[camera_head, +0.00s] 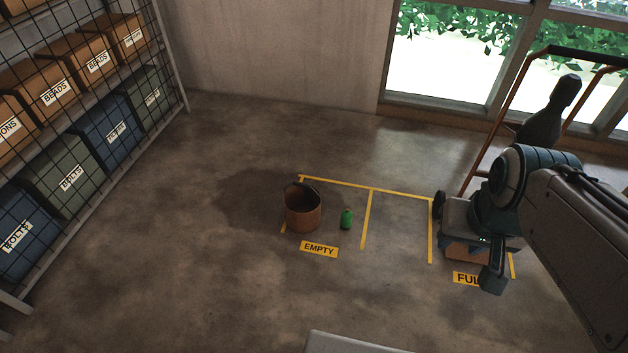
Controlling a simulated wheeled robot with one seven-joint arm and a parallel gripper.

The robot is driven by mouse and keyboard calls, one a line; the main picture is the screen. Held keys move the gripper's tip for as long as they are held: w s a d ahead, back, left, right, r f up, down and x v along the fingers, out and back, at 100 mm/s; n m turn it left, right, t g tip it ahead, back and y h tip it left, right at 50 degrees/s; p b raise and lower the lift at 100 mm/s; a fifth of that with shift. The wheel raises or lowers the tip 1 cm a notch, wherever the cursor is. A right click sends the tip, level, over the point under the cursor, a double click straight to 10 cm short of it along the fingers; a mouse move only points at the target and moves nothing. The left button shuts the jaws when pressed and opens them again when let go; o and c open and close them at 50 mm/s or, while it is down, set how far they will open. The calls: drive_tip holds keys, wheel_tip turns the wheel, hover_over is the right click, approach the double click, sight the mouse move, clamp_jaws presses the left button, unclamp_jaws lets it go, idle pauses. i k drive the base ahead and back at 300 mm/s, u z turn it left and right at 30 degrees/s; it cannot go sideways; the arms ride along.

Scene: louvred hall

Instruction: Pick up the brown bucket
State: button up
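The brown bucket (303,212) stands upright on the concrete floor, inside the left yellow-marked bay behind the "EMPTY" label (319,249). Its mouth faces up and a dark handle shows at its rim. A small green bottle-like object (346,218) stands close to its right, apart from it. My gripper (471,264) hangs well to the right of the bucket, over the bay with the partly covered "FULL" label (466,279). Its fingers look spread apart. An orange-brown surface shows between or behind them; I cannot tell what it belongs to.
A wheeled cart with an orange frame (489,135) stands behind my arm at the right. A mesh-fronted shelf (167,55) with labelled bins is at the left. A wall (280,50) and windows are at the back. The floor left of and in front of the bucket is clear.

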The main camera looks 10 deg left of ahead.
sight(302, 201)
drive_tip(key=z, duration=0.25)
drive_tip(key=i, duration=1.2)
drive_tip(key=u, duration=0.6)
drive_tip(key=i, duration=0.85)
drive_tip(key=u, duration=1.15)
drive_tip(key=i, duration=0.3)
drive_tip(key=u, duration=0.3)
